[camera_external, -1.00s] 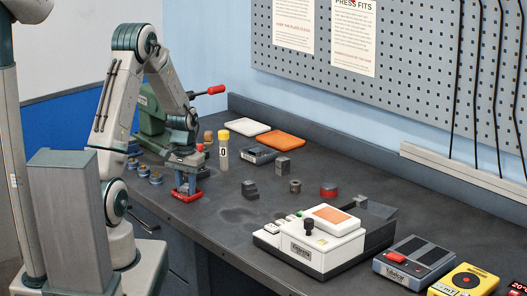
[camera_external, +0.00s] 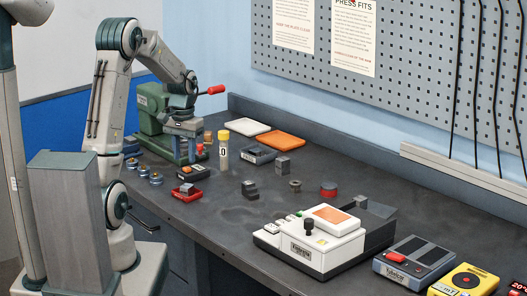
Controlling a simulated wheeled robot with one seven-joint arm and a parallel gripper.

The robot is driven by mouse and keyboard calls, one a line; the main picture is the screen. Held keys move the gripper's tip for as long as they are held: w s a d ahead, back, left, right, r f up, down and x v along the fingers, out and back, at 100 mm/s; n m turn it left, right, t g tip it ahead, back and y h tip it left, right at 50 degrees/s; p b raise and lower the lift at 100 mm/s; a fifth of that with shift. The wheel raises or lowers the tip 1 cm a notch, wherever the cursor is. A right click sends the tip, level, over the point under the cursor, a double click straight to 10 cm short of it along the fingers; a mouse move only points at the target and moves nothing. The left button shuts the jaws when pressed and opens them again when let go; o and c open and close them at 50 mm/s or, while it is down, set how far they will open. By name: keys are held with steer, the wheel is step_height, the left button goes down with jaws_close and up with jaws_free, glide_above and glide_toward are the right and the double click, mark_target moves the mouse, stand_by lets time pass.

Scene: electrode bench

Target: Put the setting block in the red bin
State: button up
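The red bin (camera_external: 187,196) is a small shallow tray near the front left of the bench. A small grey block (camera_external: 186,188), which looks like the setting block, sits inside it. My gripper (camera_external: 187,160) is above and just behind the bin, pointing down. Its blue fingers look apart with nothing clearly between them, and it is clear of the block. Details between the fingers are small in this view.
A green press (camera_external: 150,118) stands behind my gripper. A yellow-capped vial (camera_external: 223,152) and a small black box (camera_external: 193,173) are close by. A white instrument (camera_external: 312,243) is at the front right.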

steer(key=s+a+r+n+t, duration=0.1)
steer(key=s+a+r, duration=0.3)
steer(key=s, duration=0.5)
steer(key=s+a+r+n+t, duration=0.2)
steer(key=s+a+r+n, duration=0.1)
steer(key=s+a, duration=0.5)
steer(key=shift+s+a+r+n, duration=0.3)
steer(key=shift+s+r+n, duration=0.1)
steer(key=shift+s+r, duration=0.5)
